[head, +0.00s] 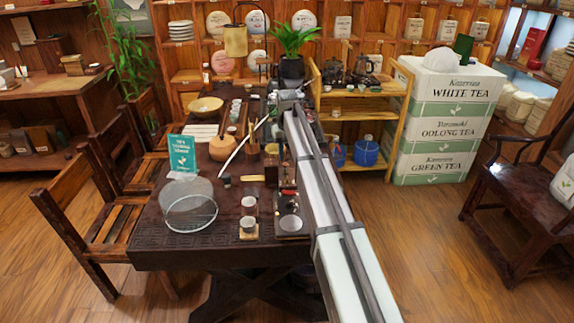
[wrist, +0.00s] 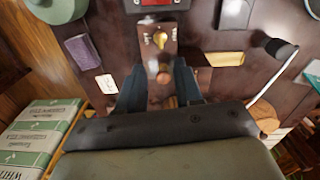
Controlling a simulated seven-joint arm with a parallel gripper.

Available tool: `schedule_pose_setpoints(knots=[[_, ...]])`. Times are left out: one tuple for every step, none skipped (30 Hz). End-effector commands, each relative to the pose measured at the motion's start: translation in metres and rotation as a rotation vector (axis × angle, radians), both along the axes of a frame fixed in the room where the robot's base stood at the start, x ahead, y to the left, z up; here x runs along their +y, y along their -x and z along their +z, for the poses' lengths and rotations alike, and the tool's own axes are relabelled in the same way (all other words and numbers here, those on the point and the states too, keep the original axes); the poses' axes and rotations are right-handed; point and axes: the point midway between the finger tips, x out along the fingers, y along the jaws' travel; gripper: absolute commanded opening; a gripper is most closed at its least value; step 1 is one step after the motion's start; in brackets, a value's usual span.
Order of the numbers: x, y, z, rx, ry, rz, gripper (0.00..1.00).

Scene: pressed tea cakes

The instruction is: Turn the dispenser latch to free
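In the wrist view, the dispenser (wrist: 158,42) is a small brown wooden-looking unit on the dark table, with a red panel above it. A small round light knob sits on its face. A copper-coloured rounded piece (wrist: 164,77), which may be the latch handle, stands out towards my gripper. My gripper (wrist: 160,74) has two dark blue fingers apart, one on each side of this piece. I see gaps beside it and cannot make out any contact. In the head view my arm covers this area, and I cannot pick out the fingertips or the latch.
The dark table (head: 160,240) carries a wire strainer (head: 191,213), a green sign (head: 182,153), small cups and a bowl (head: 206,105). Stacked tea boxes (head: 437,120) stand behind right.

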Motion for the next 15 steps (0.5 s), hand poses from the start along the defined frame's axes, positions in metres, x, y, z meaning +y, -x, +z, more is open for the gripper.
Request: schedule_pose_setpoints(knots=[[0.000, -0.001, 0.009, -0.001, 0.000, 0.000, 0.35], [0.000, -0.001, 0.013, -0.001, 0.000, 0.000, 0.35], [0.000, -0.001, 0.017, -0.001, 0.000, 0.000, 0.35], [0.000, -0.001, 0.021, -0.001, 0.000, 0.000, 0.35], [0.000, -0.001, 0.024, -0.001, 0.000, 0.000, 0.35], [0.000, -0.001, 0.027, -0.001, 0.000, 0.000, 0.35], [0.000, 0.000, 0.029, 0.000, 0.000, 0.000, 0.35], [0.000, 0.000, 0.031, 0.000, 0.000, 0.000, 0.35], [0.000, 0.000, 0.033, 0.000, 0.000, 0.000, 0.35], [0.000, 0.000, 0.034, 0.001, 0.000, 0.000, 0.35], [0.000, 0.000, 0.035, 0.001, 0.000, 0.000, 0.35], [0.000, 0.000, 0.035, 0.001, 0.000, 0.000, 0.35], [0.000, 0.000, 0.036, 0.001, 0.000, 0.000, 0.35], [0.000, 0.000, 0.036, 0.001, 0.000, 0.000, 0.35], [0.000, 0.000, 0.036, 0.001, 0.000, 0.000, 0.35]])
